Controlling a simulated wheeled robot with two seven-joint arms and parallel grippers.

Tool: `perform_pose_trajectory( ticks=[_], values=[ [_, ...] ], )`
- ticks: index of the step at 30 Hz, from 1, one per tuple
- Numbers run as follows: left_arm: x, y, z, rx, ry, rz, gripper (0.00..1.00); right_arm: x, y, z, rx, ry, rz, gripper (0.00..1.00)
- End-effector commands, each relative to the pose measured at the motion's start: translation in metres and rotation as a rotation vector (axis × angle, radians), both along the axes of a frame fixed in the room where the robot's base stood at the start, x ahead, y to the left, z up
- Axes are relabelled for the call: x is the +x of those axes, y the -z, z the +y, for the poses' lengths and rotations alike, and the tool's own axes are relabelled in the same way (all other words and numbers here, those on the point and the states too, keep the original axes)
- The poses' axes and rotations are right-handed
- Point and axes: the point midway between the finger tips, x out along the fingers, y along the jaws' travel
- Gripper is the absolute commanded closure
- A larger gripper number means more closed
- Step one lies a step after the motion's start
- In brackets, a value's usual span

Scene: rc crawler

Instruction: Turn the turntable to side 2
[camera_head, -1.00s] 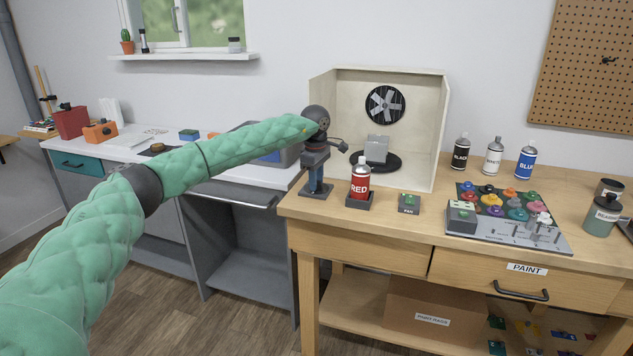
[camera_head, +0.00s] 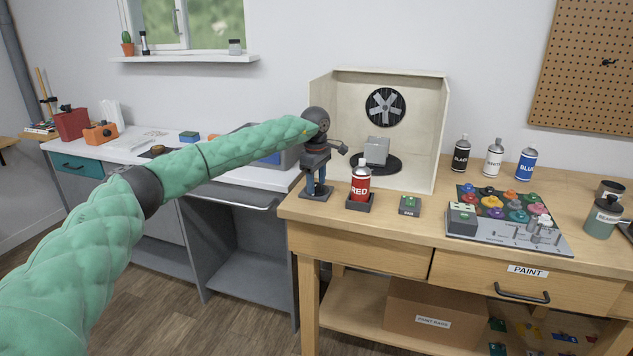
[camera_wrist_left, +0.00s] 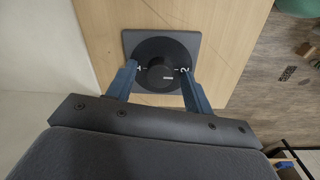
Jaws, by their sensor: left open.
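The turntable (camera_head: 391,166) is a black disc inside the pale booth, with a grey block (camera_head: 377,150) standing on it. My left gripper (camera_head: 317,188) points down over a dark square base at the workbench's left front corner, left of the booth. In the left wrist view, a round black knob (camera_wrist_left: 160,74) on that square base (camera_wrist_left: 129,40) sits between my left gripper's blue fingers (camera_wrist_left: 160,70). The fingers are open, one on each side of the knob; whether they touch it I cannot tell. My right gripper is out of view.
A red spray can (camera_head: 361,183) stands in a holder just right of my left gripper. A fan switch (camera_head: 409,205) is further right. The booth (camera_head: 433,130) stands behind them. Black, white and blue cans and a paint board (camera_head: 505,235) are at the right.

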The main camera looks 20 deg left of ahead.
Motion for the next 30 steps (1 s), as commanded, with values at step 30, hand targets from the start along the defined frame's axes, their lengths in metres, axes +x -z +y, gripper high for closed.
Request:
perform_pose_trajectory(
  ticks=[30],
  values=[
    [-0.003, -0.078, 0.001, 0.000, 0.000, 0.000, 0.48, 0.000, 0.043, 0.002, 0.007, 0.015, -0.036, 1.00]
  ],
)
